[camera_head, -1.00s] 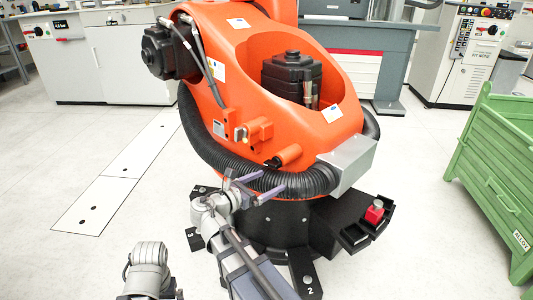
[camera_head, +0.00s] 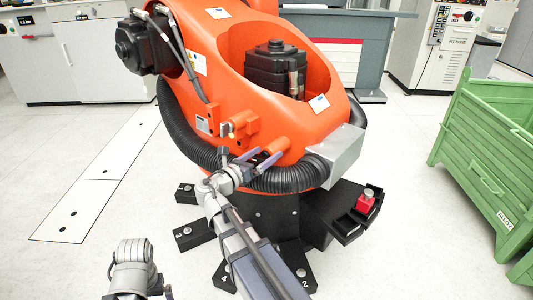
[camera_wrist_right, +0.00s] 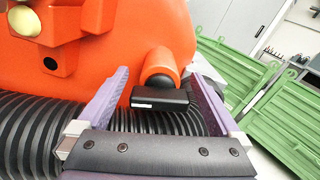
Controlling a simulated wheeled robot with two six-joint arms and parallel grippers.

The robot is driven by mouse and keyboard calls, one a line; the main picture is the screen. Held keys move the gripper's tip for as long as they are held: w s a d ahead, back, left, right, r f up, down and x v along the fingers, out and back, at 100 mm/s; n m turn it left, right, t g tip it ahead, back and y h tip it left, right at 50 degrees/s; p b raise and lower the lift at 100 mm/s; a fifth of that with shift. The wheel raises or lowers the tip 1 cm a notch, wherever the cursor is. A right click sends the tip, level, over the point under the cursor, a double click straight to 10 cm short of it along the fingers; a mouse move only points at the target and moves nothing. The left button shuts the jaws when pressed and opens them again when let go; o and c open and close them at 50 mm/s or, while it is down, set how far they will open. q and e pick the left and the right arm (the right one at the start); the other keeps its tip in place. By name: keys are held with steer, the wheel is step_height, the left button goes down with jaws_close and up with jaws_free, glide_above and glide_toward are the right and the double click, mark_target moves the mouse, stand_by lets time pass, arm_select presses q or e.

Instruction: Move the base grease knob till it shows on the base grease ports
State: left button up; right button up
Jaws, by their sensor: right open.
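A black bar-shaped knob (camera_wrist_right: 160,100), which looks like the base grease knob, sits on the end of a short orange stub on the orange robot's base (camera_head: 275,146). In the right wrist view it lies between my two purple fingers, beyond the gripper's palm and nearer the right finger. My right gripper (camera_head: 270,154) is open and apart from it. Brass-coloured fittings (camera_wrist_right: 25,22), possibly the grease ports, show left of the knob in the wrist view. In the head view the fingers partly hide the knob.
A thick black ribbed hose (camera_head: 285,180) runs just below the knob and close to my right gripper. A grey box (camera_head: 337,150) juts out at the right. A black tray (camera_head: 345,228) holds a red block (camera_head: 366,200). A green crate (camera_head: 485,185) stands further right.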

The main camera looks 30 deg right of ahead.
steer(key=shift+w+d, duration=0.2)
steer(key=shift+d, duration=0.4)
steer(key=c, duration=1.3)
